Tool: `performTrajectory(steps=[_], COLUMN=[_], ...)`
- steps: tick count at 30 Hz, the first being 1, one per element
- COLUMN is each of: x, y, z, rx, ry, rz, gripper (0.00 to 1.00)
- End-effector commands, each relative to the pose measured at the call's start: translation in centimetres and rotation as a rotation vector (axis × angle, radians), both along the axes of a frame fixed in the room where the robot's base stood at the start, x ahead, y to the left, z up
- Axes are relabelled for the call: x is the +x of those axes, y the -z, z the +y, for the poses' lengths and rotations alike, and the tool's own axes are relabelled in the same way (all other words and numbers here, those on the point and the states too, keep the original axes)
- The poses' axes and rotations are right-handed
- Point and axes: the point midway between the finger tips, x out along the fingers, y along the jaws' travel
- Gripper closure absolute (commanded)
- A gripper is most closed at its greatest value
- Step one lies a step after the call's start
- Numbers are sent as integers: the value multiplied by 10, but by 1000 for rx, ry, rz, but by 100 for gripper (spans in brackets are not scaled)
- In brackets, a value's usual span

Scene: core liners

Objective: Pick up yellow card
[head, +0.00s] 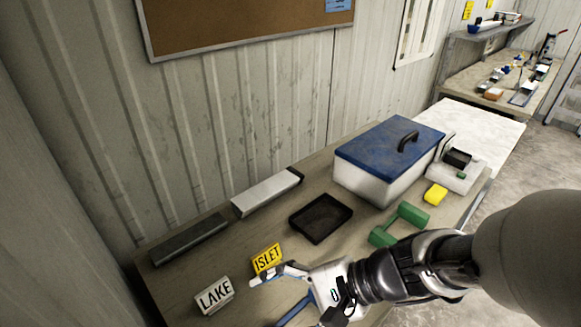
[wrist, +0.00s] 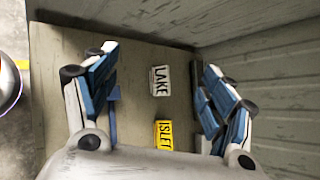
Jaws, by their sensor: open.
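The yellow card (head: 267,259), marked ISLET, stands on the table near its left end in the head view. It also shows in the wrist view (wrist: 164,135), low between my fingers, its lower end cut off by the gripper body. A white card (head: 215,295) marked LAKE stands to its left; it also shows in the wrist view (wrist: 160,79). My gripper (head: 268,296) is open and empty, in front of the yellow card in the head view. In the wrist view my gripper (wrist: 158,98) has its fingers spread wide on either side of the two cards.
On the table (head: 340,190) are a black tray (head: 320,218), a dark bar (head: 190,238), a grey-white bar (head: 267,192), a green dumbbell (head: 400,225), a blue-lidded box (head: 375,175), a yellow block (head: 436,194) and a white scale (head: 450,178). A ribbed wall (head: 240,120) runs behind.

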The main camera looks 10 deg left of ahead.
Motion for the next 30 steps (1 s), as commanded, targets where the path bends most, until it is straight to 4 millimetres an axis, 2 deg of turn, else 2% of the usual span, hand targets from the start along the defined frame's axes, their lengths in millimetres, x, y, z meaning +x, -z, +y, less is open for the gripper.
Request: performTrajectory(steps=[3, 5, 9, 12, 16, 20, 23, 30], x=[43, 68, 121, 145, 162, 170, 178, 209], y=[24, 40, 89, 127, 164, 182, 190, 210], z=[18, 21, 10, -7, -27, -35, -29, 8], rx=[175, 249, 372, 415, 438, 445, 445, 446], ry=[227, 355, 656, 840, 1007, 1082, 1094, 1090], rz=[190, 272, 427, 497, 545, 560, 561, 560], gripper=[13, 9, 0, 0, 0, 0, 0, 0])
